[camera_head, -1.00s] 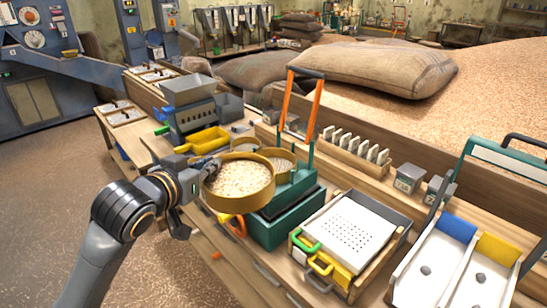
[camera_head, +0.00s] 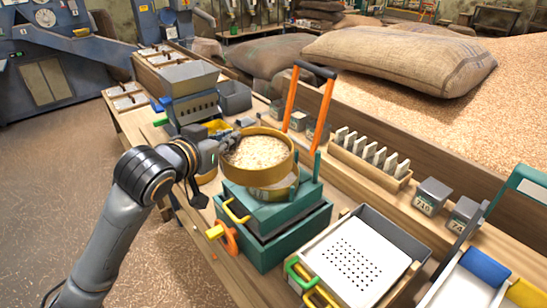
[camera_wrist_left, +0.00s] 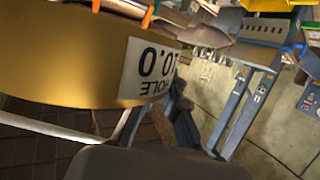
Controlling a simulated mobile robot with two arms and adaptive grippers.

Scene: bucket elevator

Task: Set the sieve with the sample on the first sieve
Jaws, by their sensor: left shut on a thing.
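The brass sieve with the sample (camera_head: 258,152) holds a layer of pale grain and looks about level. My left gripper (camera_head: 230,146) is shut on its left rim. It is over the teal shaker (camera_head: 275,232), above the first sieve (camera_head: 284,192), which shows only as a strip of wall below it. I cannot tell whether the two sieves touch. In the left wrist view the held sieve's brass wall (camera_wrist_left: 75,60) fills the upper left, with an upside-down label reading "HOLE 10.0". My right gripper is not in view.
Orange posts with a dark handle (camera_head: 315,70) rise behind the shaker. A perforated tray (camera_head: 358,258) stands to its right, and a block rack (camera_head: 370,158) behind. A grey hopper (camera_head: 188,82) is at back left. A brass-coloured round part (camera_head: 206,174) sits left, partly hidden by my arm.

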